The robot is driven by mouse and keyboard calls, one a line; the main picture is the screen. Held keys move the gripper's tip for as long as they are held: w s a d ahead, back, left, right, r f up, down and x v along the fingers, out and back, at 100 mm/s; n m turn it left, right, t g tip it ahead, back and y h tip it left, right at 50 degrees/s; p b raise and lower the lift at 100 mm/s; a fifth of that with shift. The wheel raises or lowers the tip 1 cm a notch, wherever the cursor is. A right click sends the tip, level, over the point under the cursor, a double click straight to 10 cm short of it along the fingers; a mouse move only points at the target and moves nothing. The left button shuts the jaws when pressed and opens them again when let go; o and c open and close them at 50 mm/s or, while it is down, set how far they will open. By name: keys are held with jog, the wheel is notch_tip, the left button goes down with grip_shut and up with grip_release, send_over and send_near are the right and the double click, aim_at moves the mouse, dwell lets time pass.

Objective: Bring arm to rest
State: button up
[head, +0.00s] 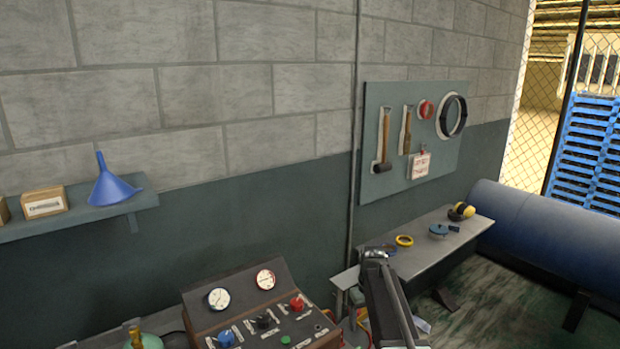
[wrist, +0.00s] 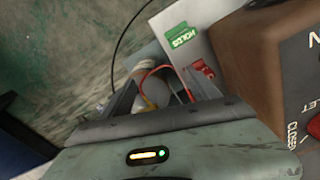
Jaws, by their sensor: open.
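My gripper (wrist: 160,85) shows in the wrist view, with its two dark fingers apart and nothing held between them. Through the gap I see a pale rounded object and red and yellow hoses, which appear to lie beyond the fingers. In the head view, a dark link of my arm rises at the bottom, right of the control panel (head: 262,312) and in front of the bench (head: 412,262). I cannot make out the fingertips in the head view.
A green label (wrist: 181,36) and a brown panel side (wrist: 245,60) lie close to the gripper in the wrist view. The wall shelf (head: 80,217) holds a blue funnel (head: 112,185). A tool board (head: 395,100) hangs above the bench. A blue tank (head: 560,240) lies at right.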

jog(key=s+f+m+b, duration=0.1)
jog(key=s+f+b, duration=0.2)
jog(key=s, duration=0.7)
jog(key=s+f+m+b, duration=0.2)
jog(key=s+f+b, duration=0.1)
jog(key=s, duration=0.7)
jog(key=shift+a+f+m+b, duration=0.3)
jog(key=shift+a+f, duration=0.1)
jog(key=shift+f, duration=0.3)
